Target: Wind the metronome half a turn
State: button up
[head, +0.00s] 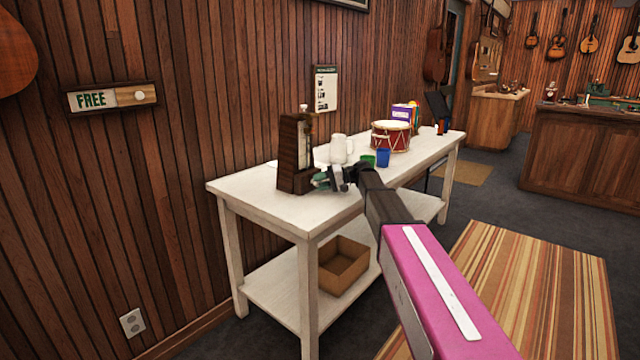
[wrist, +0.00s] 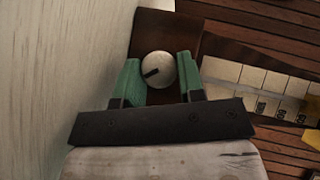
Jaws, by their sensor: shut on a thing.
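The metronome (head: 288,158) is a dark wooden upright case on the near end of the white table, by the wall. In the wrist view its dark side (wrist: 205,45) bears a round pale winding knob (wrist: 158,70) with a dark mark. My gripper (head: 322,180) reaches the right side of the metronome, low down. In the wrist view my gripper's green fingers (wrist: 160,80) stand on both sides of the knob and are shut on it. In the head view the knob is hidden behind my gripper.
The white table (head: 232,187) also holds a white mug (head: 341,149), a green cup (head: 368,161), a blue cup (head: 383,157) and a red drum (head: 391,136) beyond my gripper. An open cardboard box (head: 343,265) is on the lower shelf. A striped rug (head: 530,270) lies at right.

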dwell(0.3)
jog(key=o, duration=0.9)
jog(key=v, duration=1.1)
